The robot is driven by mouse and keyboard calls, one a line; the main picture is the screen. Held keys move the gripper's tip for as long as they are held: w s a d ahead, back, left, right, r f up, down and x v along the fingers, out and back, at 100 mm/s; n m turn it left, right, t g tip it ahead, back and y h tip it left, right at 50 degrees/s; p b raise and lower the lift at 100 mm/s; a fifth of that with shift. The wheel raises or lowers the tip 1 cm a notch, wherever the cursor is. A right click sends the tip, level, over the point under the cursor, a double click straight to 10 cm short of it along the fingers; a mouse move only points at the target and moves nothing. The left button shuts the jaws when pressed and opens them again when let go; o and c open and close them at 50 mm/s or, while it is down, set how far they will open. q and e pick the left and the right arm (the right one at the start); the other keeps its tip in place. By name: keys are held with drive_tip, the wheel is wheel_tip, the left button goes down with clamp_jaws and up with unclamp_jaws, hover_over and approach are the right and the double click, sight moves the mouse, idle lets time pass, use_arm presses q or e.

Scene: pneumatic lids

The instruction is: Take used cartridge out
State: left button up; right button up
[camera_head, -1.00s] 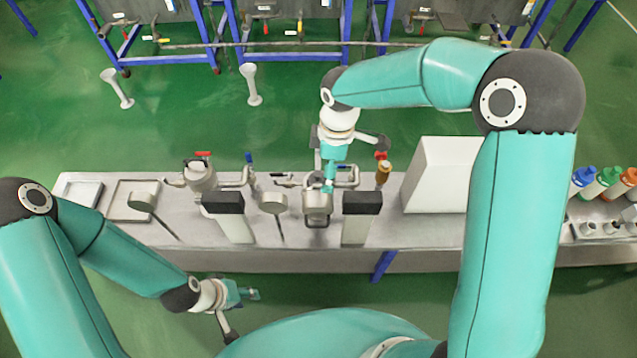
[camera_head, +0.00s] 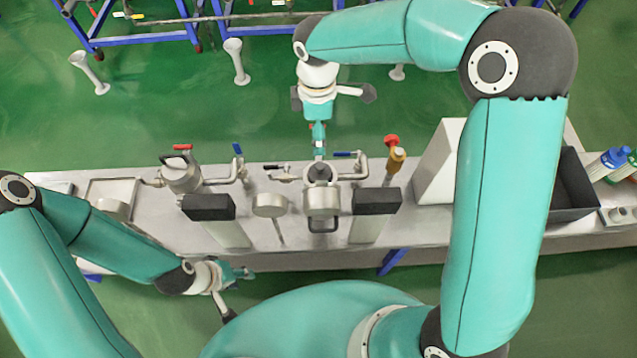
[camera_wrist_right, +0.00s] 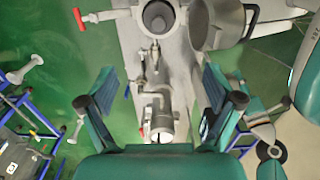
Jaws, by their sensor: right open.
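The right-hand filter housing (camera_head: 321,174) on the bench is open at the top, with its round lid (camera_head: 322,204) swung down toward me. In the right wrist view the open mouth of the housing (camera_wrist_right: 158,17) is at the top, its inside dark, beside the lid (camera_wrist_right: 217,27). I cannot clearly make out a cartridge inside. My right gripper (camera_head: 319,148) is just behind the housing mouth in the head view; in the right wrist view its fingers (camera_wrist_right: 158,80) are spread and empty. My left gripper (camera_head: 243,272) hangs in front of the bench, away from the housing; its finger opening is unclear.
A second, closed housing (camera_head: 181,174) with a red handle stands left. Posts with dark tops (camera_head: 208,207) and a round-headed stand (camera_head: 270,206) rise along the front. A brass valve (camera_head: 394,160), a white box (camera_head: 437,165) and a dark bin (camera_head: 575,188) lie right.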

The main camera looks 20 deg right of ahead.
sight(320, 165)
drive_tip(key=f, duration=1.2)
drive_tip(key=shift+s+d, duration=0.1)
drive_tip(key=shift+d, duration=0.1)
drive_tip(key=shift+w+d+f+p, duration=0.1)
drive_tip(key=shift+w+f+p, duration=0.05)
drive_tip(key=shift+f, duration=1.2)
drive_tip(key=shift+w+f+p, duration=0.1)
drive_tip(key=shift+f+p, duration=0.05)
drive_tip(key=shift+f, duration=1.15)
clamp_jaws()
